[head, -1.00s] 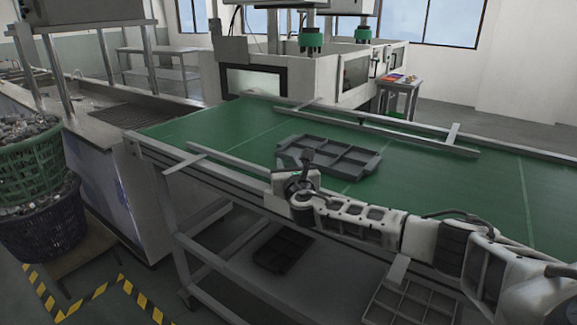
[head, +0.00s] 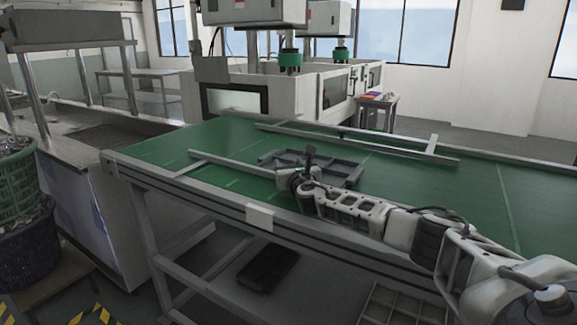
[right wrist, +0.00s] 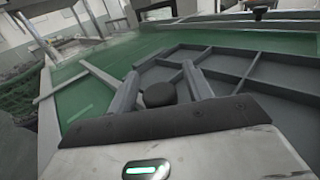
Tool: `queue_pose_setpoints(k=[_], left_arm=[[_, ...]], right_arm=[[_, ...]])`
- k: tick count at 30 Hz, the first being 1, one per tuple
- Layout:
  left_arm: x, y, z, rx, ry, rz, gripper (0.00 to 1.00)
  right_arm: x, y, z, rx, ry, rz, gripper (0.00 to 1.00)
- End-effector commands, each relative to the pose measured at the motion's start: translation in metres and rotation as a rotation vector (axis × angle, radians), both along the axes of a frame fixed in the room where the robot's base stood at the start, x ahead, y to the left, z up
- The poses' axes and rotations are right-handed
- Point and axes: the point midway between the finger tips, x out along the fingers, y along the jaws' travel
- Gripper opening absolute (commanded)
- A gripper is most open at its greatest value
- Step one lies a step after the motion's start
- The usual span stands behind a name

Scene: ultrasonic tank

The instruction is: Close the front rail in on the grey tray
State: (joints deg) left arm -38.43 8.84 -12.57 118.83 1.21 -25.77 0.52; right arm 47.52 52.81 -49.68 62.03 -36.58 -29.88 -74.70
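The grey tray (head: 345,173), divided into compartments, lies on the green belt; its near side is partly hidden by my right gripper. The front rail (head: 238,165) is a thin grey bar along the belt's near side, its right part hidden behind my gripper. My right gripper (head: 307,162) is at the tray's near side. In the right wrist view its fingers (right wrist: 160,78) stand apart on either side of a round dark knob (right wrist: 159,94). The rail (right wrist: 102,76) runs up to the left finger, and the tray (right wrist: 265,72) lies close on the right. Rail-to-tray contact is hidden. My left gripper is not in view.
A back rail (head: 350,142) with a cross rod runs behind the tray. A white block (head: 260,216) sits on the belt's front edge. White tank machines (head: 240,95) stand beyond the belt. A dark tray (head: 268,266) lies on the shelf below.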

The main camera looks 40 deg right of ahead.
Motion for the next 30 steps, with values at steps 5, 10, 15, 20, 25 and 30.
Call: queue_pose_setpoints(k=[5, 10, 15, 20, 25, 30], left_arm=[[0.001, 0.0, 0.0, 0.0, -0.003, 0.0, 0.36], [0.002, 0.0, 0.003, 0.002, -0.004, -0.001, 0.36], [0.002, 0.001, 0.004, 0.006, -0.002, -0.001, 0.36], [0.001, 0.001, 0.001, 0.008, 0.004, 0.0, 0.36], [0.001, 0.0, -0.001, 0.005, 0.006, 0.004, 0.36], [0.002, -0.001, -0.002, 0.001, 0.003, 0.005, 0.36]], right_arm=[[-0.001, 0.001, 0.0, -0.001, 0.0, 0.0, 0.5], [-0.011, 0.005, 0.001, -0.003, 0.0, 0.001, 0.5], [-0.036, 0.018, 0.0, -0.003, 0.003, 0.002, 0.5], [-0.066, 0.033, -0.001, -0.004, 0.004, 0.003, 0.5], [-0.098, 0.05, -0.001, -0.002, 0.004, 0.003, 0.5], [-0.125, 0.063, -0.001, -0.003, 0.004, 0.001, 0.5]])
